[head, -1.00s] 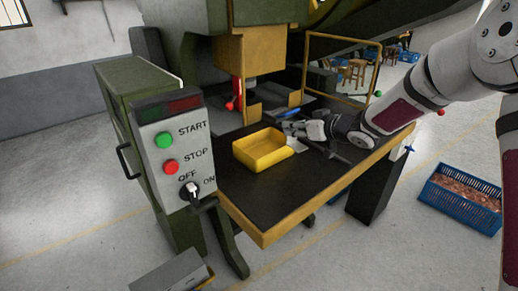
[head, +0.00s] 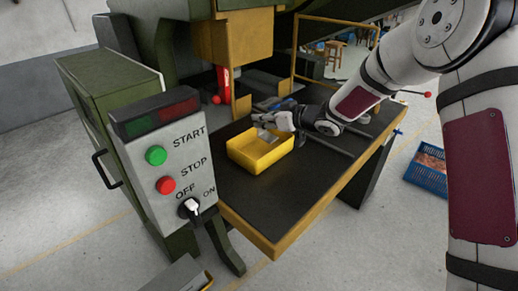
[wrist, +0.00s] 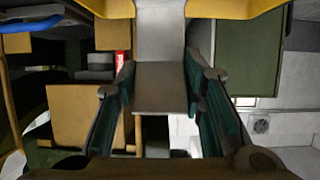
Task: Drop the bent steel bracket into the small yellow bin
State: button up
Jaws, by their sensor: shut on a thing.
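The small yellow bin (head: 250,161) stands on the dark top of the work table, and parts of its yellow rim show along the top of the wrist view (wrist: 232,9). My gripper (head: 272,124) is at the bin's far side, over its opening. In the wrist view my gripper (wrist: 160,92) has its two dark green finger pads on either side of the bent steel bracket (wrist: 160,88), shut on it. The grey bracket also shows in the head view (head: 265,135), at the bin's opening. I cannot tell whether it touches the bin.
A green control box (head: 165,165) with START and STOP buttons stands left of the table. The press with a yellow block (head: 240,45) and a red part (head: 223,82) is behind the bin. A blue crate of copper coils (head: 428,168) is on the floor at right.

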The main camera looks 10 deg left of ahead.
jog(key=shift+f, duration=1.25)
jog(key=o, duration=1.4)
jog(key=shift+d, duration=0.15)
jog(key=v, duration=1.2)
